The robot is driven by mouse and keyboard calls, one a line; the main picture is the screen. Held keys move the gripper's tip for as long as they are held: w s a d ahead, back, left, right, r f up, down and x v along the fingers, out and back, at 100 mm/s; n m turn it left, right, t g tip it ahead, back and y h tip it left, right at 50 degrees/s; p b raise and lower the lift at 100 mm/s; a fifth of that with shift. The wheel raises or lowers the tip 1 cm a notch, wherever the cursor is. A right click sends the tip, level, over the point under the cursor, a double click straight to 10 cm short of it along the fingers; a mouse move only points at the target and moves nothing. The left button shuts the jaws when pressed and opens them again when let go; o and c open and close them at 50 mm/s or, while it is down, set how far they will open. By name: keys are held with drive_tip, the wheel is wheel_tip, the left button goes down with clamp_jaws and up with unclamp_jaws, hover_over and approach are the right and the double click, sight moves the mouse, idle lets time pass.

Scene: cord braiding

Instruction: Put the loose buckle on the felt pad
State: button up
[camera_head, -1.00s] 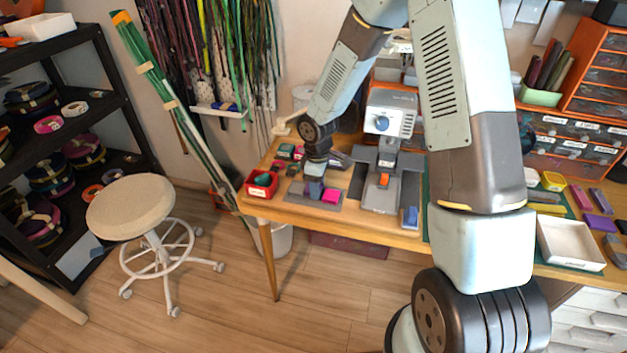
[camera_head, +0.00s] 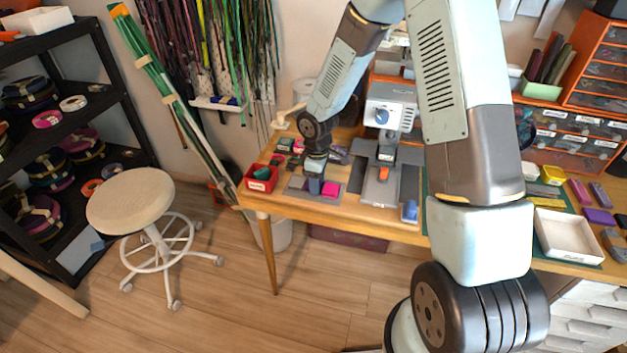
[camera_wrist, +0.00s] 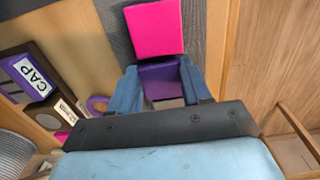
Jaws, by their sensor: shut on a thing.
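My gripper (camera_head: 314,187) is low over the grey felt pad (camera_head: 298,184) on the wooden table. In the wrist view its two blue fingers (camera_wrist: 162,88) are shut on a purple piece, which I take for the loose buckle (camera_wrist: 160,78). A bright pink block (camera_head: 331,188) lies on the pad right beside the fingers. It also shows in the wrist view (camera_wrist: 154,28), just beyond the purple piece. The purple piece is mostly hidden in the head view. I cannot tell whether it touches the pad.
A red bin (camera_head: 262,178) stands left of the pad. A grey press (camera_head: 388,112) stands to the right, close to my arm. Labelled holders (camera_wrist: 28,76) lie left in the wrist view. The table's edge is close by. A white tray (camera_head: 568,238) is far right.

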drive_tip(key=o, duration=1)
drive_tip(key=s+d+r+m+t, duration=0.1)
drive_tip(key=s+d+r+m, duration=0.15)
drive_tip(key=r, duration=0.85)
drive_tip(key=s+d+r+m, duration=0.1)
drive_tip(key=d+r, duration=0.2)
drive_tip(key=r, duration=0.9)
drive_tip(key=s+d+r+m+t, duration=0.1)
drive_tip(key=s+d+r+m, duration=0.2)
drive_tip(key=s+r, duration=0.2)
drive_tip(key=s+d+r+m+t, duration=0.2)
drive_tip(key=s+d+r+m, duration=0.2)
drive_tip(key=s, duration=0.5)
drive_tip(key=s+d+r+m+t, duration=0.1)
drive_tip(key=s+d+r+m, duration=0.2)
drive_tip(key=s+r, duration=0.3)
drive_tip(key=shift+s+d+r+m+t, duration=0.2)
drive_tip(key=shift+s+d, duration=0.15)
drive_tip(key=shift+s, duration=0.2)
drive_tip(key=shift+s+d+r+m+t, duration=0.1)
drive_tip(key=shift+s+d+r, duration=0.15)
drive_tip(key=shift+s, duration=0.3)
